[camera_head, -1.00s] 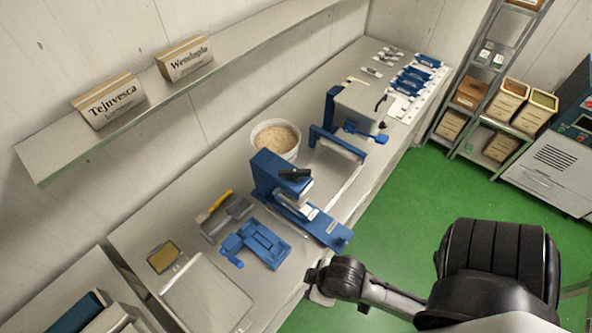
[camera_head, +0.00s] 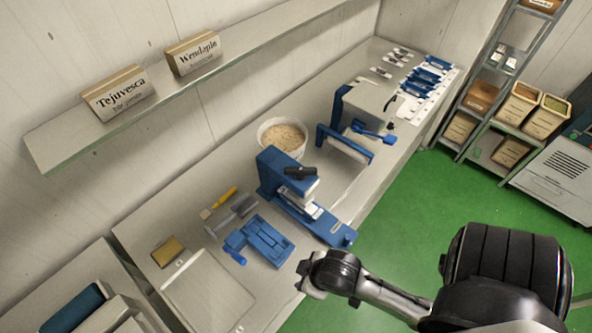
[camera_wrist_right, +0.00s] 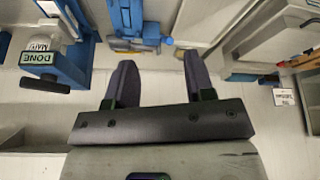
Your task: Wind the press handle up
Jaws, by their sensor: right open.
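The blue press (camera_head: 285,190) stands on the bench with a black handle (camera_head: 300,171) at the top of its upright and a long blue base reaching toward the front edge. In the right wrist view the press (camera_wrist_right: 68,55) is at the left, with the black handle (camera_wrist_right: 45,83) beside a green DONE label. My right gripper (camera_wrist_right: 160,75) is open with nothing between its fingers, to the right of the handle and apart from it. In the head view my right wrist is at the bench's front edge, near the press base; its fingers are hardly visible. My left gripper is out of view.
A bowl of pale grains (camera_head: 283,137) stands behind the press. A blue mould (camera_head: 260,242), a scraper (camera_head: 232,217) and a flat tray (camera_head: 208,291) lie to its left. A roller machine (camera_head: 365,107) stands farther right. A shelf with signs overhangs the back.

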